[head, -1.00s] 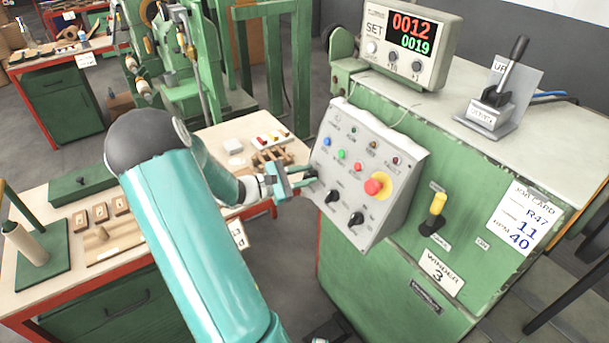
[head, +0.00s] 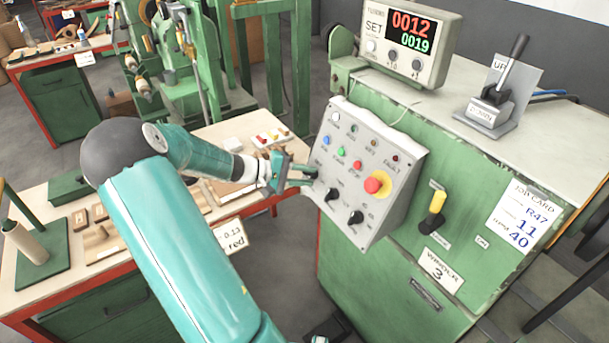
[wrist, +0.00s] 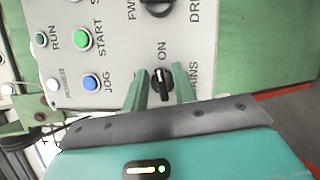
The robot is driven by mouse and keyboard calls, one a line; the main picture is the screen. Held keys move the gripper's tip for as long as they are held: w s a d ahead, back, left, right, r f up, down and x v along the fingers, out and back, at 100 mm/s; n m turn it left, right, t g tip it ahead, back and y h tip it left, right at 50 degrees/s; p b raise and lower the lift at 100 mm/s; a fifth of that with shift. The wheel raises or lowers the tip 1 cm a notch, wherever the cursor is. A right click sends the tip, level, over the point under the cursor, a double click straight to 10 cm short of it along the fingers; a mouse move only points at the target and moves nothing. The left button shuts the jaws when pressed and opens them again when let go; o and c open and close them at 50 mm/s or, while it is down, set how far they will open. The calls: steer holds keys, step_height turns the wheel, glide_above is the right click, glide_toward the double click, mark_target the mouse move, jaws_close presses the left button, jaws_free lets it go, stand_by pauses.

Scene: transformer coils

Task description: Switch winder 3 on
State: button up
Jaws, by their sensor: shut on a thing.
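Winder 3 is the green cabinet (head: 390,235) with a "WINDER 3" plate (head: 441,271). Its sloped grey control panel (head: 402,150) carries buttons, lamps and black knobs. My gripper (head: 308,175) is at the panel's left edge. In the wrist view, my gripper (wrist: 161,85) has its two green fingers on either side of the black mains knob (wrist: 161,92) and is shut on it. The knob's white mark points toward the word "ON". In the head view the fingers largely hide this knob. A white lamp (head: 336,117) at the panel's top left looks bright.
A red emergency button (head: 374,184) on yellow and two black knobs (head: 356,217) are on the panel. A lit counter (head: 411,32) stands above. A workbench (head: 215,200) with small parts is to the left.

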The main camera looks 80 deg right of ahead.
steer(key=shift+w+m+t, duration=0.1)
steer(key=shift+m+t, duration=0.2)
steer(key=shift+m, duration=0.6)
steer(key=shift+y, duration=0.3)
steer(key=shift+c, duration=0.2)
steer(key=o, duration=0.6)
steer(key=v, duration=1.3)
steer(key=shift+w+a+r, duration=0.1)
steer(key=shift+w+a, duration=0.1)
steer(key=shift+w, duration=0.1)
